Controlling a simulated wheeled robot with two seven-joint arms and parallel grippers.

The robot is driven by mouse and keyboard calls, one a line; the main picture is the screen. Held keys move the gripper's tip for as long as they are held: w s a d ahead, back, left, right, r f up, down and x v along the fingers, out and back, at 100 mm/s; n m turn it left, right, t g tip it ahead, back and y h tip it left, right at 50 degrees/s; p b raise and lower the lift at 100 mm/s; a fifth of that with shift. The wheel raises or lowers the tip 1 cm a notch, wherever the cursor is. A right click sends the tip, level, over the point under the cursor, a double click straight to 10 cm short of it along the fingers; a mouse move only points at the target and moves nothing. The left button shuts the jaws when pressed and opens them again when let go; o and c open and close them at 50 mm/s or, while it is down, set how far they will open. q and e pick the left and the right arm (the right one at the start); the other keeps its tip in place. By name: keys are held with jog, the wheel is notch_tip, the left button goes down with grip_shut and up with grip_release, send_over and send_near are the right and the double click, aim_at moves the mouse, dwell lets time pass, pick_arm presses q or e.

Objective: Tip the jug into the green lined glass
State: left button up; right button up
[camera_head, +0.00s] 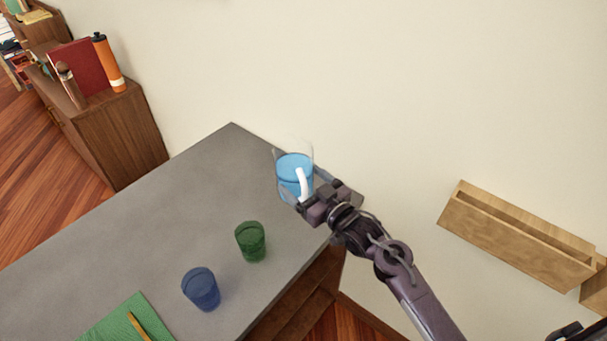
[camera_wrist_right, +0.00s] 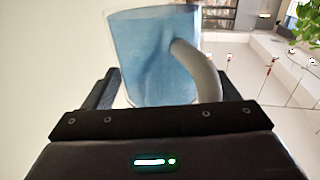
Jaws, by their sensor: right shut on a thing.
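The jug (camera_head: 293,165) is clear with blue liquid in it and a pale curved handle. It is near the far right edge of the grey table in the head view, and looks close to upright. My right gripper (camera_head: 308,203) is shut on the jug at its handle side. The jug also fills the middle of the right wrist view (camera_wrist_right: 150,60), with its handle towards the gripper. The green glass (camera_head: 250,242) stands on the table, below and left of the jug in the picture. My left gripper is not clearly in view.
A blue glass (camera_head: 201,289) stands near the green one. A green book or mat (camera_head: 115,322) with a yellow-brown stick lies at the table's lower edge. A wooden wall rack (camera_head: 515,235) is at right. The table's (camera_head: 190,190) far left part is clear.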

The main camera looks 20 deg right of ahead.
aim_at(287, 205)
jog(key=shift+a+f+n+b, duration=0.15)
jog(key=shift+f+n+b, duration=0.35)
jog(key=shift+f+b, duration=0.2)
jog(key=f+b, duration=0.1)
jog(key=a+f+n+b, duration=0.1)
jog(key=n+b, duration=0.1)
jog(key=shift+s+a+f+b, duration=0.25)
jog(key=shift+s+f+b, duration=0.1)
jog(key=shift+f+b, duration=0.05)
jog(key=shift+s+a+f+n+b, duration=0.1)
jog(key=shift+a+f+n+b, duration=0.1)
jog(key=shift+f+n+b, duration=0.3)
jog(key=shift+s+a+f+n+b, duration=0.15)
jog(key=shift+f+n+b, duration=0.2)
jog(key=shift+n+b, duration=0.2)
jog(key=n, duration=0.1)
jog(key=a+n+b, duration=0.1)
jog(key=n, duration=0.1)
jog(key=shift+s+r, duration=0.1)
jog(key=shift+r, duration=0.25)
jog(key=shift+f+n+b, duration=0.35)
jog(key=shift+b, duration=0.15)
jog(key=shift+s+a+f+n+b, duration=0.1)
jog(key=shift+a+f+n+b, duration=0.05)
jog(key=shift+f+n+b, duration=0.2)
